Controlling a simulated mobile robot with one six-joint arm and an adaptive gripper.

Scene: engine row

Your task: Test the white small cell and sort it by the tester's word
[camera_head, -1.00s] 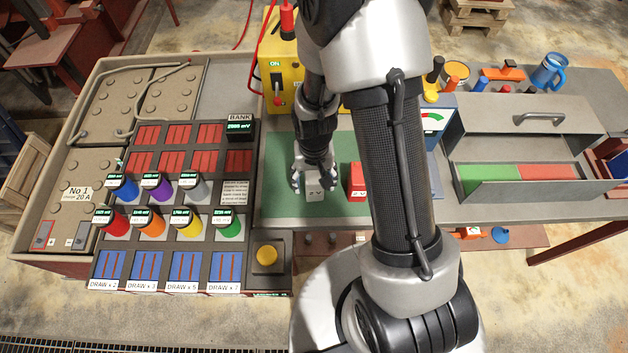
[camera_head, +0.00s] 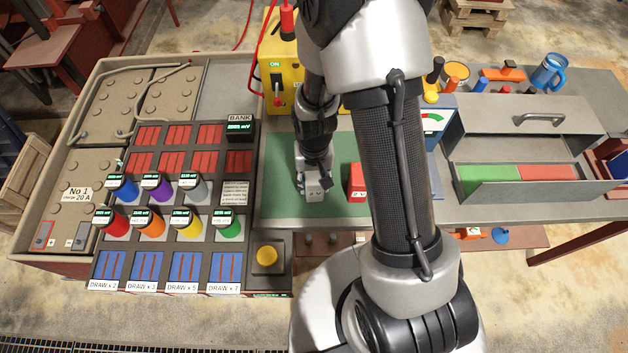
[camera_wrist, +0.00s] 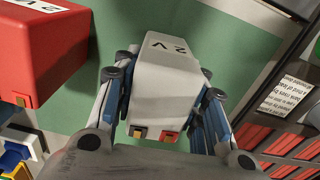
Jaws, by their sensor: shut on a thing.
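The white small cell (camera_head: 314,193), marked 2 V, is between the fingers of my gripper (camera_head: 314,180) over the green mat (camera_head: 284,205). In the wrist view the white cell (camera_wrist: 165,80) sits between both fingers, with a tan and a red terminal at its near end. My gripper (camera_wrist: 165,110) is shut on it. I cannot tell whether the cell touches the mat. A tester with a dial (camera_head: 434,122) stands at the right, partly hidden by my arm. A bin with a green compartment (camera_head: 486,179) and a red compartment (camera_head: 546,172) is farther right.
A red 2 V cell (camera_head: 356,182) stands close to the right of the white cell. The bank panel (camera_head: 240,128) with coloured knobs lies left. A yellow switch box (camera_head: 272,78) stands behind the mat. A blue mug (camera_head: 549,72) is at the back right.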

